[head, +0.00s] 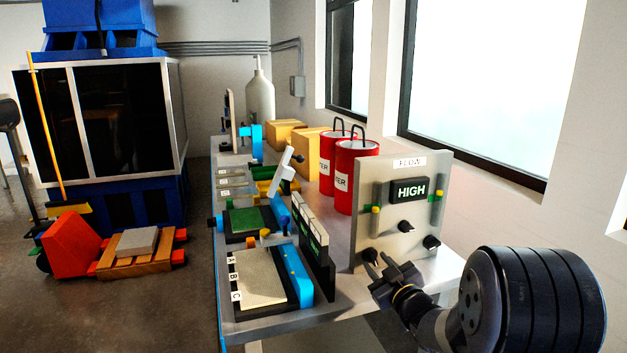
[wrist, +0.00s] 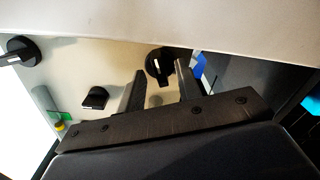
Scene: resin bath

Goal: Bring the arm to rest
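My gripper (head: 379,262) is at the front of the bench's right end, close to the lower part of the flow panel (head: 385,235). In the wrist view its two fingers (wrist: 158,70) stand apart with nothing seen between their tips but the panel and a black knob (wrist: 159,62) behind. I cannot tell whether a finger touches that knob. My arm reaches in from the lower right of the head view and is bent. The panel's display (head: 409,190) reads HIGH.
The bench (head: 343,290) carries two red canisters (head: 357,175), cardboard boxes (head: 305,148) and a tray marked A, B, C (head: 262,277). A pallet truck (head: 75,243) and a blue machine (head: 110,130) stand left.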

